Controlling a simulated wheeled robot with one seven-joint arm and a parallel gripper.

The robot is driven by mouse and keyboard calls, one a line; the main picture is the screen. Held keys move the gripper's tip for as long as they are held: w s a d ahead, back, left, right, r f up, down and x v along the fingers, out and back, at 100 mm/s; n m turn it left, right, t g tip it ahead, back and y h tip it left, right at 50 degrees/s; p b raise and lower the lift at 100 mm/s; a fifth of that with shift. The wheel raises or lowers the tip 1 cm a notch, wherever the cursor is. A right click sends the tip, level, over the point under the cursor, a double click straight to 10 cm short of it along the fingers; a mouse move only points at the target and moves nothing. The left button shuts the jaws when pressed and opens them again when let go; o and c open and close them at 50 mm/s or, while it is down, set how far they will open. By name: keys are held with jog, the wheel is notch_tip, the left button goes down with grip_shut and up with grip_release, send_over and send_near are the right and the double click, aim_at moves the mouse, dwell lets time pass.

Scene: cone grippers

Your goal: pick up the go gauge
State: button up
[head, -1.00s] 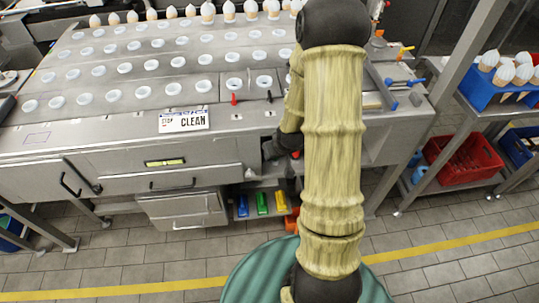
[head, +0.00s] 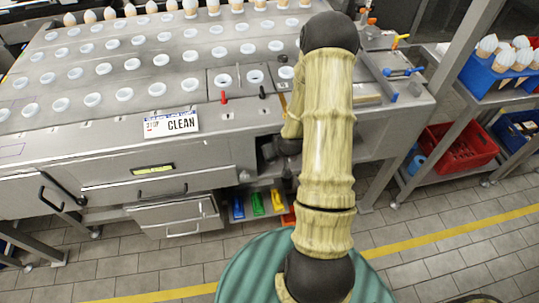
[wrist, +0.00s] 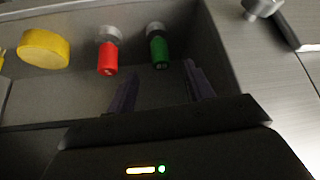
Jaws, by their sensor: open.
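In the wrist view a green cylinder with a metal end (wrist: 158,46), likely the go gauge, lies in a grey recessed tray (wrist: 235,50). Its pale lettering is too small to read. A red cylinder with a metal end (wrist: 108,52) lies to its left. My gripper (wrist: 161,88) is open and empty, its two dark fingers apart, with the green cylinder ahead of the gap. The fingers look short of the cylinder and not touching it. In the head view my arm hides most of that area.
A yellow round object (wrist: 44,48) lies left of the red cylinder. The tray walls stand close around the fingers. In the head view a steel machine (head: 80,140) carries rows of white cups. A rack with a red crate (head: 458,147) stands at the right.

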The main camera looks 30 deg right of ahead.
jog(key=x, duration=0.3)
jog(key=shift+w+f, duration=0.1)
jog(key=shift+f, duration=0.15)
jog(key=x, duration=0.4)
dwell(0.5)
jog(key=shift+c, duration=0.4)
grip_shut()
